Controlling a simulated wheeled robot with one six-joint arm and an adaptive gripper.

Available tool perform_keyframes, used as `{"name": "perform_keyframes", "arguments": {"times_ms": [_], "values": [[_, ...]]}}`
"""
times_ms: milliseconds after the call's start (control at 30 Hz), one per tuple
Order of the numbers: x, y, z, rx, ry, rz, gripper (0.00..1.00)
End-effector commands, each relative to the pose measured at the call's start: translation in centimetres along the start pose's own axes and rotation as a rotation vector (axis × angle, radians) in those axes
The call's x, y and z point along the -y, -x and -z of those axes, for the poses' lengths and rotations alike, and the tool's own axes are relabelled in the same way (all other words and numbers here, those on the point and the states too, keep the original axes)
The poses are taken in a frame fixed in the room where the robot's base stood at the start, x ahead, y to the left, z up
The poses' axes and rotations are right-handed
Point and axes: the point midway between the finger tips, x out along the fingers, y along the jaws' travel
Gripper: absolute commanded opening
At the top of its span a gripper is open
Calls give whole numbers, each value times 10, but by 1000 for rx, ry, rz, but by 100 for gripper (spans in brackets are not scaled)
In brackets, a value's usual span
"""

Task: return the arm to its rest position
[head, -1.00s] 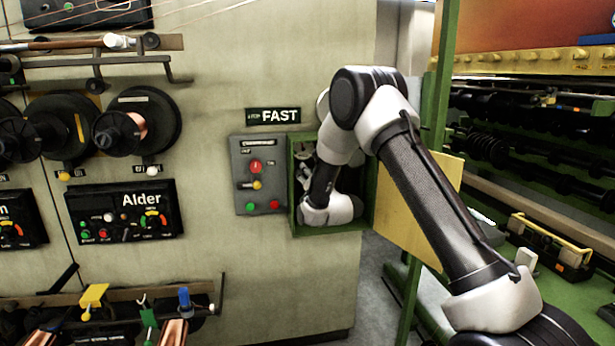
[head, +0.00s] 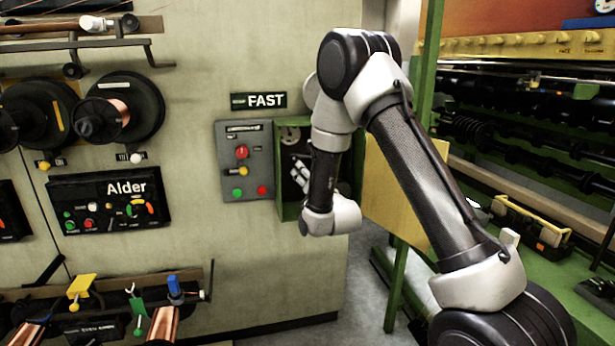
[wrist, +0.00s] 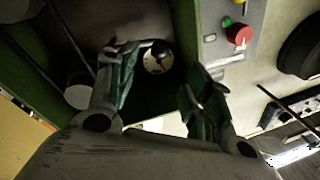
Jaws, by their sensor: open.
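My arm rises from the lower right of the head view and bends down in front of an open green box (head: 289,208) on the machine's wall. My gripper (head: 299,172) shows only in part there, at the mouth of the box, with my wrist link covering much of it. In the wrist view my gripper (wrist: 158,100) has its two green-padded fingers spread wide with nothing between them. A small round dial (wrist: 158,58) shows beyond the fingers inside the dark box.
A grey control panel (head: 233,158) with a red knob and buttons sits just left of the box. The box's yellow door (head: 395,200) stands open on the right, near a green post (head: 398,290). Wire spools (head: 138,105) and an "Alder" panel (head: 110,203) are further left.

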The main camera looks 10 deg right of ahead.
Motion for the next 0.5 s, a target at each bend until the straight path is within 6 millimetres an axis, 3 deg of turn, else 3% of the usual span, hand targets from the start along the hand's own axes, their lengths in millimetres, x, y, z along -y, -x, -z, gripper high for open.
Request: {"name": "perform_keyframes", "arguments": {"times_ms": [433,500], "values": [[0,9,0,0,6,0,51],[-4,9,-7,32,27,-18,51]]}}
